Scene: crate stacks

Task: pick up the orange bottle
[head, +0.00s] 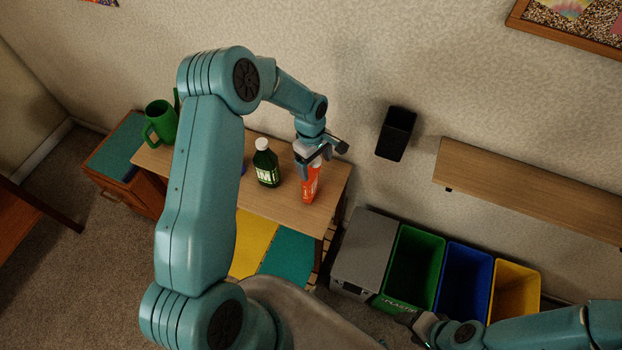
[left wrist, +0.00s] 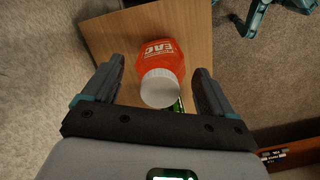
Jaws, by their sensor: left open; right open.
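The orange bottle (head: 311,188) stands on the right part of the wooden table top, partly hidden by my left gripper (head: 318,158). In the left wrist view the orange bottle (left wrist: 163,53) shows its white cap (left wrist: 160,88) and lies between the two open fingers of my left gripper (left wrist: 155,88). The fingers are on either side of it, with gaps visible; I cannot tell how deep they reach. My right gripper (head: 424,326) is at the bottom right of the head view, far from the bottle.
A dark green bottle with a white cap (head: 266,165) stands left of the orange bottle. A green watering can (head: 160,122) is at the table's (head: 225,182) left end. Green (head: 411,268), blue (head: 465,277) and yellow (head: 515,290) bins stand right, below a wall shelf (head: 530,190).

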